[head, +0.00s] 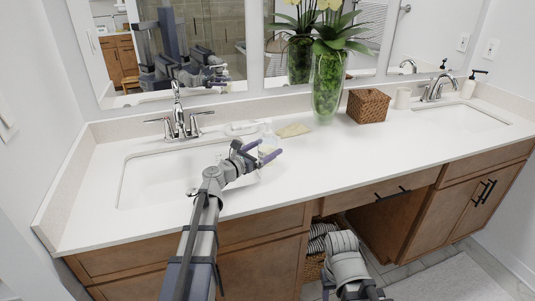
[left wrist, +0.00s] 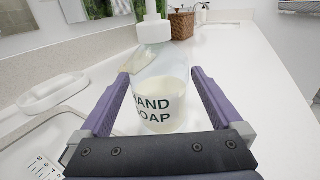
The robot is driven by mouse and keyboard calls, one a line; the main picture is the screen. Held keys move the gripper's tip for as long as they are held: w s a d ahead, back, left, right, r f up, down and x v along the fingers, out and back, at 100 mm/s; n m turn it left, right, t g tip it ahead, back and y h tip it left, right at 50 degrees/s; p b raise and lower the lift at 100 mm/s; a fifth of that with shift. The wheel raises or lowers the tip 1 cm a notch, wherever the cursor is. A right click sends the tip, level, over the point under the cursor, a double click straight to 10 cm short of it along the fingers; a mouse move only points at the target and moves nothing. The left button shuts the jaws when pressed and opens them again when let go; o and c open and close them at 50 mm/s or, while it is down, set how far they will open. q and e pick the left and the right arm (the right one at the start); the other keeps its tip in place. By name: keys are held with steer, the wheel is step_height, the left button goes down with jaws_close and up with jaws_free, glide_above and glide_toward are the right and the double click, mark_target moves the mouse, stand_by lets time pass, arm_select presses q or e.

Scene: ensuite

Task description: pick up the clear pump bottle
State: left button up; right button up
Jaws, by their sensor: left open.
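The clear pump bottle (left wrist: 160,104) stands upright on the white counter in the left wrist view. It has a white pump top, pale liquid in its lower part and a dark "HAND SOAP" label. My left gripper (left wrist: 161,76) is open, with one purple finger on each side of the bottle. Gaps show between the fingers and the bottle. In the head view my left gripper (head: 268,154) is low over the counter, right of the left basin, and largely hides the bottle. My right arm shows at the bottom of the head view; its fingers are not visible.
A white soap dish (head: 242,128) and a flat beige item (head: 294,130) lie behind the gripper. The left faucet (head: 179,117) rises behind the basin.

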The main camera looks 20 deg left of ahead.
mark_target(265, 122)
arm_select(q)
steer(key=shift+w+d, duration=0.3)
steer(key=shift+w, duration=0.35)
steer(key=shift+c, duration=0.2)
jaws_close()
steer(key=shift+r, duration=0.1)
step_height(265, 122, up, 10)
steer(key=p, duration=1)
